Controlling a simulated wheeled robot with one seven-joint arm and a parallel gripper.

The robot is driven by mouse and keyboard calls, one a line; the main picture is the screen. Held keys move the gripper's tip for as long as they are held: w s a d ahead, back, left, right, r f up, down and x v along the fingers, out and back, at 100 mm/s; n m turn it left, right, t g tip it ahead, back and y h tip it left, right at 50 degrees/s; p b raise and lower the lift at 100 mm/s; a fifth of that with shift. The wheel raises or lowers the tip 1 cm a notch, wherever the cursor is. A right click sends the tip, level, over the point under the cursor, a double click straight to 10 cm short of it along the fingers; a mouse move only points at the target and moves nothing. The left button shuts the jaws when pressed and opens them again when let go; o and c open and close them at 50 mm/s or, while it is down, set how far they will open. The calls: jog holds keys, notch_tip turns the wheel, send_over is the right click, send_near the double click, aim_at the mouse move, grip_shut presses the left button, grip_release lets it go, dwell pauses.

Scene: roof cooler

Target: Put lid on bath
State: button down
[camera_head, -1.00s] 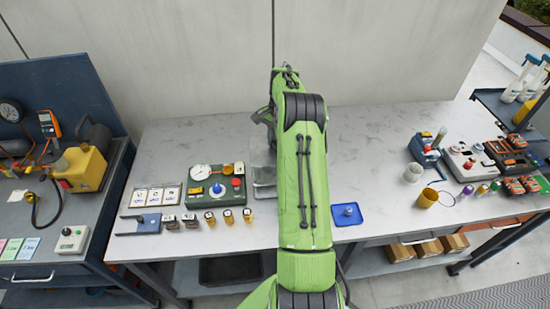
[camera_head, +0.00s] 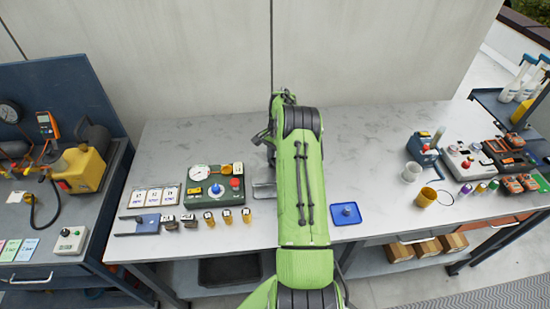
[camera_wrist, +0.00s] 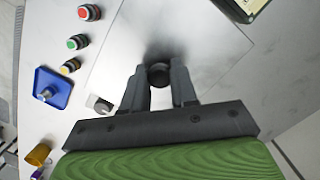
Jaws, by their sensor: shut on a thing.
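My gripper (camera_wrist: 160,88) is shut on a dark round knob (camera_wrist: 158,74) in the wrist view. The knob is at the middle of a shiny grey metal plate, which looks like the lid (camera_wrist: 205,40). The lid spreads wide below the fingers. I cannot tell whether it is touching anything beneath, and no bath can be made out for certain. In the head view my green arm hides the gripper and most of this spot. A grey metal piece (camera_head: 263,190) shows left of the arm; I cannot tell if it is lid or bath.
A blue tray (camera_head: 346,213) lies to the right. Bare bench (camera_head: 375,160) lies right of the arm.

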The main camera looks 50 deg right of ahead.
jog(key=c, duration=0.9)
grip_release()
notch_tip(320, 180, up, 13)
jog(key=d+p, duration=0.1)
jog(key=d, duration=0.1)
jog(key=a+r+n+t+h, duration=0.25)
jog(key=a+r+n, duration=0.45)
jog(key=a+r, duration=1.15)
jog(key=s+a+n+t, duration=0.3)
jog(key=s+a+n, duration=0.5)
jog(key=s+a, duration=0.9)
jog(key=s+f+b, duration=0.1)
jog(key=f, duration=0.1)
jog(key=s+f+n+b, duration=0.1)
jog(key=s+f+b, duration=0.1)
jog(key=f, duration=0.1)
jog(key=s+f+n+b, duration=0.1)
jog(key=s+f+b, duration=0.1)
jog(key=f, duration=0.1)
jog(key=shift+s+a+y, duration=0.2)
jog(key=shift+a+y, duration=0.15)
jog(key=shift+a, duration=0.05)
